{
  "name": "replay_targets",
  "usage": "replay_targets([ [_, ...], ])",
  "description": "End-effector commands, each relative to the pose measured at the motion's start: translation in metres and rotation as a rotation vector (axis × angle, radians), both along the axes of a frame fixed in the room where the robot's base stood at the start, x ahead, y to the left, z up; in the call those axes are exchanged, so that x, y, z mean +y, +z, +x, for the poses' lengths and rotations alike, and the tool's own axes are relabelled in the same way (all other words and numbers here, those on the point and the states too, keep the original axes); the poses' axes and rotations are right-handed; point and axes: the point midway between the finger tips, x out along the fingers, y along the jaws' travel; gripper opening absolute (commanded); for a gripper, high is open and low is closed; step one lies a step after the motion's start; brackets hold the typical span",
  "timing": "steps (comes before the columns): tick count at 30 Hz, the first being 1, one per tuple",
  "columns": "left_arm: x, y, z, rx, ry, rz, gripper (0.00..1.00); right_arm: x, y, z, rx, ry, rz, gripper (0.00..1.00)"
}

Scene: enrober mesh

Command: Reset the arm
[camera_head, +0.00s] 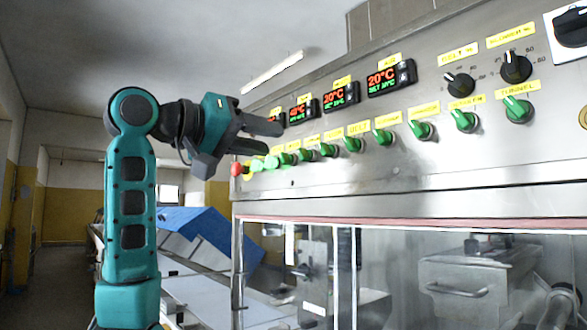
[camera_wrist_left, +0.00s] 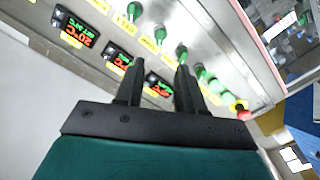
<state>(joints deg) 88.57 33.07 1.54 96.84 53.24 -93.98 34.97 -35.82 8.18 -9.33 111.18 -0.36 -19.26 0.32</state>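My left arm (camera_head: 131,200) rises from the lower left of the head view and bends right at its top. My left gripper (camera_head: 266,137) is in front of the left end of the control panel (camera_head: 330,130). Its two dark fingers are spread apart with nothing between them. The left wrist view also shows the gripper (camera_wrist_left: 158,85) open and empty, with the panel's displays and green knobs beyond the fingers. Whether the fingers touch the panel cannot be told. My right gripper does not show in either view.
The panel carries red-lit displays (camera_head: 388,79), green knobs (camera_head: 465,121), black dials (camera_head: 515,68) and a red button (camera_head: 237,169). Below it is a clear-windowed enclosure (camera_head: 400,270). A conveyor (camera_head: 195,290) and a blue cover (camera_head: 205,225) stand at the left. The corridor far left is open.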

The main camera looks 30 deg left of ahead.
Motion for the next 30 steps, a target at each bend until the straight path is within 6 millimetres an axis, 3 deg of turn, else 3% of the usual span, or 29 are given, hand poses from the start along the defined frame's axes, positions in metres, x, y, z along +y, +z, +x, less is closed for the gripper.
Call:
replay_targets([
  [7,-0.001,-0.006,0.004,0.009,0.002,0.005,0.38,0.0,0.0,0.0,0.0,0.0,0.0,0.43],
  [11,-0.01,-0.042,0.027,0.064,0.015,0.046,0.38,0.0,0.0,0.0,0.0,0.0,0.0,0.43],
  [16,-0.03,-0.139,0.069,0.194,0.042,0.155,0.38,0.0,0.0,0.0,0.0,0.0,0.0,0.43],
  [21,-0.05,-0.249,0.089,0.324,0.052,0.271,0.38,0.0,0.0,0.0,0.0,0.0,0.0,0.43],
  [26,-0.068,-0.349,0.082,0.443,0.043,0.374,0.38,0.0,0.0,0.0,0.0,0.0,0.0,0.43],
  [30,-0.082,-0.431,0.059,0.543,0.022,0.457,0.38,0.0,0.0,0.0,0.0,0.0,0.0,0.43],
])
